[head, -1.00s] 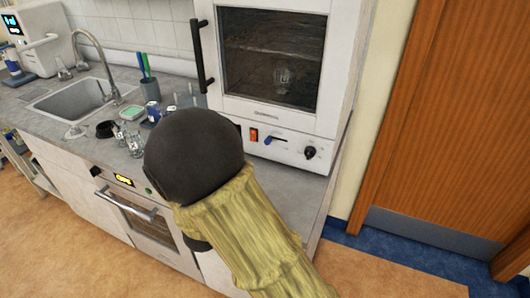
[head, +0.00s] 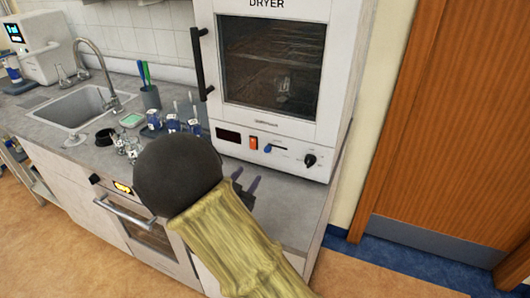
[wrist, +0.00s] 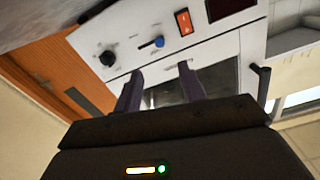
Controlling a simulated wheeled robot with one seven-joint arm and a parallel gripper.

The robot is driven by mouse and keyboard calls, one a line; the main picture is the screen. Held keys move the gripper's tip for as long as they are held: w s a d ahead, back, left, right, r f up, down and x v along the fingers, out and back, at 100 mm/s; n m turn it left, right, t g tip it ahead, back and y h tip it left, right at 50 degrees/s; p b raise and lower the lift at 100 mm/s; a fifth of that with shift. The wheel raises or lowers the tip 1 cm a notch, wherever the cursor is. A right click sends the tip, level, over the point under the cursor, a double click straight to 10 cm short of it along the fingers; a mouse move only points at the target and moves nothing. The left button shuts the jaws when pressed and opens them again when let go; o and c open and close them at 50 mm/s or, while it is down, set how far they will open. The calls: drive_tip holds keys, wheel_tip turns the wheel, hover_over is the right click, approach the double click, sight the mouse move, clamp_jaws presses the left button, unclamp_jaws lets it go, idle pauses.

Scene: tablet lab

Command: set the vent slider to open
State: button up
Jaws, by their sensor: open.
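The vent slider (head: 269,148) is a small blue knob on the white control panel below the dryer's door, between the orange-lit switch and the black dial. In the wrist view the slider (wrist: 158,41) sits at one end of its short slot, with the slot running toward the dial. My gripper (head: 248,184) is open and empty, in front of and below the panel over the counter. In the wrist view its two dark fingers (wrist: 160,80) point toward the panel, apart from the slider. Most of the gripper is hidden behind my arm in the head view.
The dryer (head: 303,130) stands on the grey counter (head: 290,208), with an orange switch (head: 253,142) and black dial (head: 310,160) flanking the slider. Glass bottles (head: 172,124) and a pen cup (head: 150,97) stand left. Bare counter lies before the dryer.

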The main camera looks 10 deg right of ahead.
sight(267, 151)
drive_tip(key=p+x, duration=0.1)
drive_tip(key=x, duration=1.1)
drive_tip(key=shift+w+d, duration=0.15)
drive_tip(key=shift+w, duration=0.05)
drive_tip(key=shift+c, duration=0.2)
clamp_jaws()
